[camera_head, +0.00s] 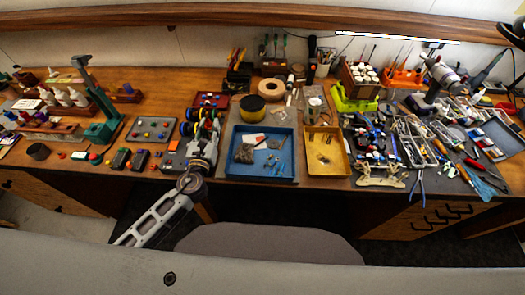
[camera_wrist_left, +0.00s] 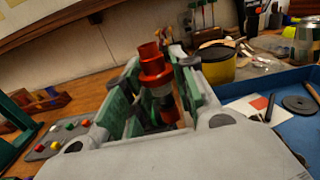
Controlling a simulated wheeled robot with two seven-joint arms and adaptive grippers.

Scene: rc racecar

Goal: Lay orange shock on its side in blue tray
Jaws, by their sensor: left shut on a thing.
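The orange shock (camera_wrist_left: 153,68) is in the left wrist view, a red-orange metal cylinder with a stepped, narrower top end and a darker middle. My left gripper (camera_wrist_left: 157,88) is shut on it, with green-lined fingers on both sides; it points roughly upright in that view. In the head view my left gripper (camera_head: 203,146) is over the table's front part, left of the blue tray (camera_head: 262,179). The shock is too small to make out there. The blue tray also shows at the right of the left wrist view (camera_wrist_left: 285,137). My right gripper is not in view.
Tools crowd the right; a green press (camera_head: 100,110) stands left.

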